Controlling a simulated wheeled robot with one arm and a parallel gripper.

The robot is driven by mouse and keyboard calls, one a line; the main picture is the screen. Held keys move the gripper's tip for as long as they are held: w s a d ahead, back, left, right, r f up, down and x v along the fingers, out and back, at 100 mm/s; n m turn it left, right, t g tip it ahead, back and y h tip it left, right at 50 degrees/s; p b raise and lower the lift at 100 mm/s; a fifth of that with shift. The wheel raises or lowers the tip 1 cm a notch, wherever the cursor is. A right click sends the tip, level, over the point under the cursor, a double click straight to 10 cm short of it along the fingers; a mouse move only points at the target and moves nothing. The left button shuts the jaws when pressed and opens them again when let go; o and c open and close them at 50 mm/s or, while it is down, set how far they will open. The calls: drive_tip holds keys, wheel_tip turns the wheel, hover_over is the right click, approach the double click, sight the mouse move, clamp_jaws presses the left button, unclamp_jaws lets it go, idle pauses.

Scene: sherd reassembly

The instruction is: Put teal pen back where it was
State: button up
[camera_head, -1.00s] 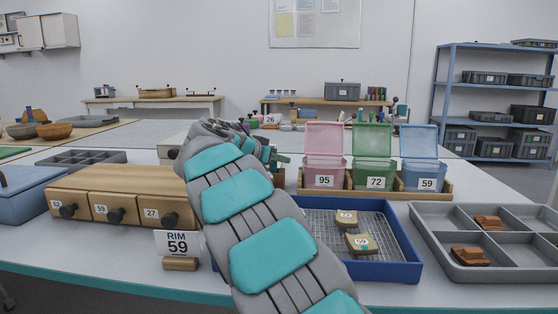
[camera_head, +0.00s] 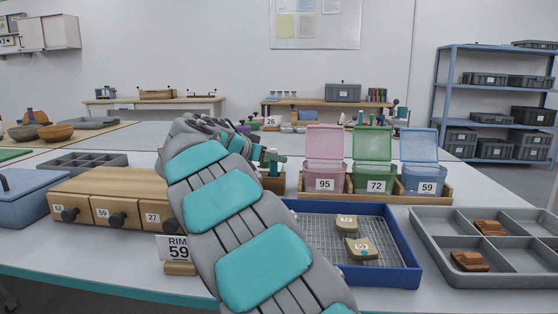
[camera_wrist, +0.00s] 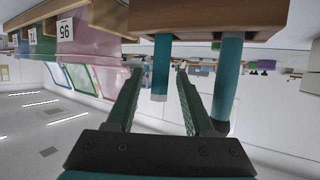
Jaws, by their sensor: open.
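In the wrist view, which is upside down, a short teal pen (camera_wrist: 160,82) stands in a brown wooden holder (camera_wrist: 205,18). A second, longer teal cylinder (camera_wrist: 228,75) stands in the same holder, to the right. My gripper (camera_wrist: 159,74) is open, with its dark green fingers to either side of the short pen's line. I cannot tell whether the fingers touch it. In the head view my gripper (camera_head: 272,158) is by the brown holder (camera_head: 272,184), left of the lidded bins, and my arm hides part of that area.
A blue tray (camera_head: 405,255) with sherds is in front. Wooden drawers (camera_head: 115,190) and a RIM 59 sign (camera_head: 174,248) are at left.

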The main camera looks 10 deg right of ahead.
drive_tip(key=v, duration=0.8)
idle(1.1)
